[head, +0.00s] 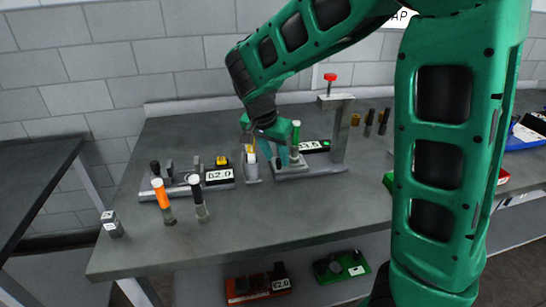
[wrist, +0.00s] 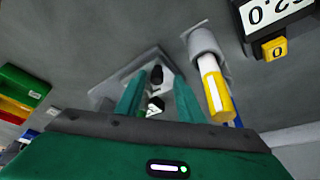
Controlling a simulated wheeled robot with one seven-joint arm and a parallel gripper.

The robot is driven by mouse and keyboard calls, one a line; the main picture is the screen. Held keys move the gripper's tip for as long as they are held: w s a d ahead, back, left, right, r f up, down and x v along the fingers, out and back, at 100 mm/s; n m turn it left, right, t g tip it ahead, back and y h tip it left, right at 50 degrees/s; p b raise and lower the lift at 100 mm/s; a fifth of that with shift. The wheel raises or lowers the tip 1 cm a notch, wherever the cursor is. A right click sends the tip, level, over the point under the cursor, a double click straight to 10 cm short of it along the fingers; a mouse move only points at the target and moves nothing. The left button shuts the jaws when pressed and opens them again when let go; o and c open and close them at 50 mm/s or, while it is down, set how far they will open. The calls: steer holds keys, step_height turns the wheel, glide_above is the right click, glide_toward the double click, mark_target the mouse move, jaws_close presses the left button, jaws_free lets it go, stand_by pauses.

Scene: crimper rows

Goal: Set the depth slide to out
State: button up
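No part is clearly marked as the depth slide. My gripper (head: 272,160) is low over the bench, at a small grey base plate (head: 290,174). In the wrist view, the two green fingers of my gripper (wrist: 158,100) stand apart, with a small dark piece with a white label (wrist: 155,104) between them. I cannot tell whether they touch it. A yellow-and-white handled tool (wrist: 216,90) stands in a grey holder beside the fingers. My fingers partly hide the plate in the head view.
A post with a red knob (head: 330,77) and a lit display (head: 313,146) stand right of my gripper. A grey block (head: 112,224) sits at the left edge. The front middle bench (head: 270,220) is clear.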

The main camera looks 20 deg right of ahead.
steer(key=v, duration=1)
steer(key=s+d+f+n+g+y, duration=0.1)
steer(key=s+d+f+n+g, duration=0.15)
steer(key=s+d, duration=1.15)
steer(key=s+d+f+n+y, duration=0.1)
steer(key=s+f, duration=0.2)
steer(key=s, duration=0.4)
steer(key=s+d+f+n+y, duration=0.1)
steer(key=s+d+f, duration=0.1)
steer(key=s, duration=0.6)
steer(key=shift+s+d+f+y, duration=0.2)
steer(key=shift+d+f+y, duration=0.1)
steer(key=shift+f+y, duration=0.1)
